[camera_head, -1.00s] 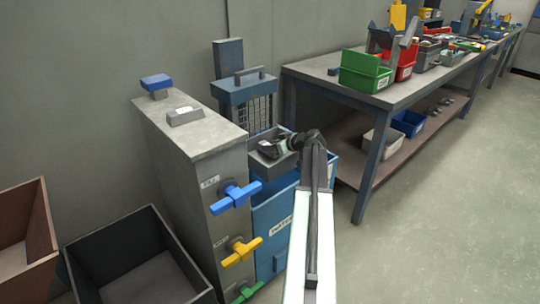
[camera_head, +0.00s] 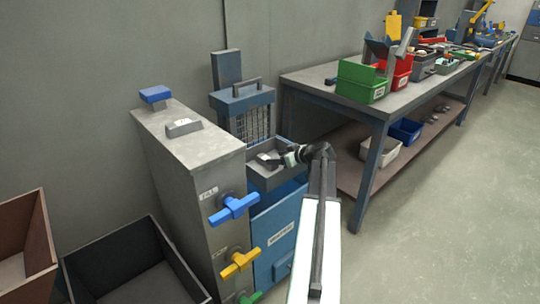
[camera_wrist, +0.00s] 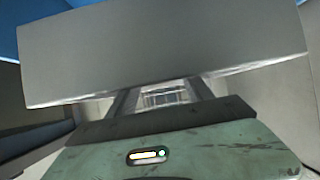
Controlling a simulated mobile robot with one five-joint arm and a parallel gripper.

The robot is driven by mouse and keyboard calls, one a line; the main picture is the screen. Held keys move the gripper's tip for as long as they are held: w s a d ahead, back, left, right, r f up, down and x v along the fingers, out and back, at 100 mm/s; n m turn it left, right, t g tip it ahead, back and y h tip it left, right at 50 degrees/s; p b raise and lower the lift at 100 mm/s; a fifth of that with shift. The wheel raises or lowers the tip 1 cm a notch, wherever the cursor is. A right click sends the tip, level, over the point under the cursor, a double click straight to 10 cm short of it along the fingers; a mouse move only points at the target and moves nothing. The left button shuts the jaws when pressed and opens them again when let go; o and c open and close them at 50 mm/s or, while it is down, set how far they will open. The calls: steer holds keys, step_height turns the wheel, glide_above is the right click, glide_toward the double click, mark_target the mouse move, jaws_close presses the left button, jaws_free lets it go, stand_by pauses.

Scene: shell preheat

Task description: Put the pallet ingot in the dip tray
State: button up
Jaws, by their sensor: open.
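A grey ingot (camera_head: 266,160) shows small at my gripper's tip in the head view, over or inside a grey open tray (camera_head: 268,181) on a blue cabinet. I cannot tell if it rests on the tray floor. In the wrist view a smooth grey block, likely this ingot (camera_wrist: 165,45), fills the upper picture just past the fingers. My gripper (camera_head: 279,157) reaches in from the right and is open; it also shows in the wrist view (camera_wrist: 162,98). The block hides the fingertips, so contact is unclear.
A tall grey cabinet (camera_head: 183,160) with blue, yellow and green handles stands left of the tray. A labelled grey block (camera_head: 184,127) sits on its top. A wire-mesh unit (camera_head: 247,120) stands behind.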

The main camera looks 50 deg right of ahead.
steer(key=p+v, duration=0.2)
steer(key=v, duration=0.3)
steer(key=shift+s+r, duration=0.2)
steer(key=shift+r, duration=0.1)
steer(key=shift+s, duration=0.4)
